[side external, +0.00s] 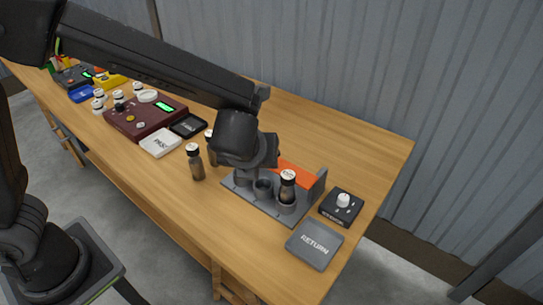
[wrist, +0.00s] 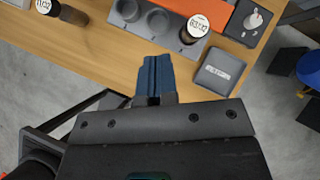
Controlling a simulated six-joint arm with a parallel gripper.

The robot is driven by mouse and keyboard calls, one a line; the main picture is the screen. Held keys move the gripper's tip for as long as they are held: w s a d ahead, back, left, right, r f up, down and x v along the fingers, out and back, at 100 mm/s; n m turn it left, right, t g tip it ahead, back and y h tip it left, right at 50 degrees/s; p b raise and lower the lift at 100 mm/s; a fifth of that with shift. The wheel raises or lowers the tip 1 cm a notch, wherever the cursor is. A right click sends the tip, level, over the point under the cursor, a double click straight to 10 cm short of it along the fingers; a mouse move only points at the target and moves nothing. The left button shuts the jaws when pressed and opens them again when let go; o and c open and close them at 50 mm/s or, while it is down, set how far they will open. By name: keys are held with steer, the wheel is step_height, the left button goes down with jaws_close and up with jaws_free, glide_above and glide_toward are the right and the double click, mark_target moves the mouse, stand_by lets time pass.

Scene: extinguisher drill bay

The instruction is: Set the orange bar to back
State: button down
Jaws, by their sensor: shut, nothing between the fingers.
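The orange bar (side external: 296,172) runs along the grey rack (side external: 243,192), partly hidden behind my arm in the side external view. In the wrist view the orange bar (wrist: 205,10) shows at the top, behind the rack's round cups. A bottle with a white cap (side external: 287,187) stands in the rack's right-hand cup; its cap also shows in the wrist view (wrist: 198,26). My gripper (wrist: 155,62) is shut and empty, its blue fingers below the rack in the wrist view, apart from the bar. In the side external view my wrist hides part of the rack.
A black box with a white knob (side external: 343,205) and a grey RETURN pad (side external: 315,245) lie right of the rack. Bottles (side external: 195,162) stand left of it. A white pad (side external: 160,142) and a dark red device (side external: 145,115) lie farther left. The table behind the rack is clear.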

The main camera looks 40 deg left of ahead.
steer(key=shift+w+d+f+m, duration=0.2)
steer(key=shift+d+f+m, duration=0.15)
steer(key=shift+d+m, duration=0.2)
steer(key=shift+a, duration=0.1)
steer(key=x, duration=0.7)
steer(key=w+r+x, duration=0.1)
steer(key=x, duration=0.3)
steer(key=shift+w+a+f, duration=0.25)
steer(key=shift+w+a, duration=0.1)
steer(key=shift+a, duration=0.05)
steer(key=shift+w+a+f, duration=0.15)
steer(key=shift+w+a, duration=0.2)
steer(key=shift+w, duration=0.45)
